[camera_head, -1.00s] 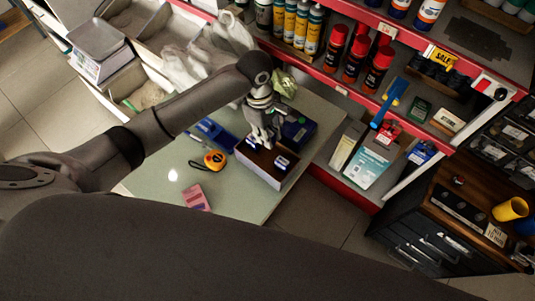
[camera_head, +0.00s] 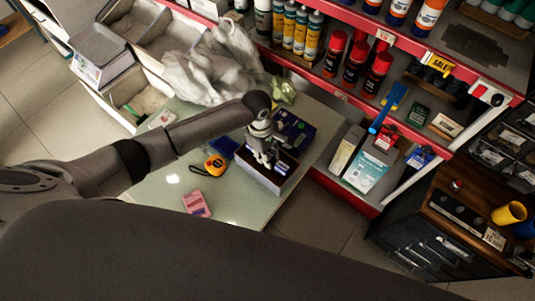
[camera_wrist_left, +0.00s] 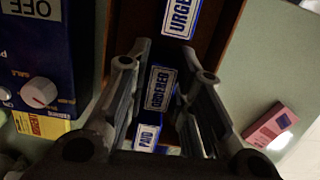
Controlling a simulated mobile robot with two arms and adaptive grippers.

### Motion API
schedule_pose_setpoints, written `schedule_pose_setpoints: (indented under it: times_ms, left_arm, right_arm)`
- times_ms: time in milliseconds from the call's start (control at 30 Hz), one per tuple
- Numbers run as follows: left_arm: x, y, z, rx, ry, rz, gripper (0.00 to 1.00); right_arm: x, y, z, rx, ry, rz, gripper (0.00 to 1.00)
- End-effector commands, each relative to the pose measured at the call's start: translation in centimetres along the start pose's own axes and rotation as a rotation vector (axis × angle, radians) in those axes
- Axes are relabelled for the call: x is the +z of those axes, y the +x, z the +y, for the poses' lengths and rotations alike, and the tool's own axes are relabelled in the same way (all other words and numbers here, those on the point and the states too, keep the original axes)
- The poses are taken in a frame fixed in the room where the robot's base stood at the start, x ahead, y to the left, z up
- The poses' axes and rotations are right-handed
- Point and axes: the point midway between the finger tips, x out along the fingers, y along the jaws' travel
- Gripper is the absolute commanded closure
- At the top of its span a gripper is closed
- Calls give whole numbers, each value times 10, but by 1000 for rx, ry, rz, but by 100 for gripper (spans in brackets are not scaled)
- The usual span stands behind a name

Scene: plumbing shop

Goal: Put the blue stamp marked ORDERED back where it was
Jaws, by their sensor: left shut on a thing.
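My left gripper (camera_head: 262,157) points down into the open stamp box (camera_head: 256,181) on the glass-topped table. In the left wrist view, the blue stamp marked ORDERED (camera_wrist_left: 160,88) lies between its two fingers, which are shut on it. The blue stamp marked URGENT (camera_wrist_left: 181,17) is beyond the fingertips, and the blue stamp marked PAID (camera_wrist_left: 147,136) is on the near side. The stamps sit in line over the box's brown inside. Whether the ORDERED stamp touches the box floor is hidden. My right gripper is not in view.
A blue device (camera_head: 298,130) stands right behind the box; its dial (camera_wrist_left: 39,92) is close to the left finger. Red-edged shelves stand to the right.

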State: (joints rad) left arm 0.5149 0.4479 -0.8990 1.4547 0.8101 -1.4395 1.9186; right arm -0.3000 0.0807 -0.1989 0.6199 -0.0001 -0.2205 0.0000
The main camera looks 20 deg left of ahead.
Motion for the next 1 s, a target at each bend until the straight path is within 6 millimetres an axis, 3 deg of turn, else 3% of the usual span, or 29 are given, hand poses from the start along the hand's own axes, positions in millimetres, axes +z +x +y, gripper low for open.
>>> schedule_pose_setpoints:
  times_ms: [67,100,233,633,767,1000]
  left_arm:
    - [0,3,0,-1,0,-1,100]
    - [0,2,0,0,0,-1,73]
    - [0,2,0,0,0,0,57]
    - [0,-3,0,1,0,1,57]
    - [0,-22,1,4,1,-1,57]
    - [0,-75,1,4,1,0,57]
  right_arm:
    - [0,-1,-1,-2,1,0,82]
    - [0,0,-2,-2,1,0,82]
    - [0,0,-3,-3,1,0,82]
    - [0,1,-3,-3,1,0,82]
    - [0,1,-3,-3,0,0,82]
    - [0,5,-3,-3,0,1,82]
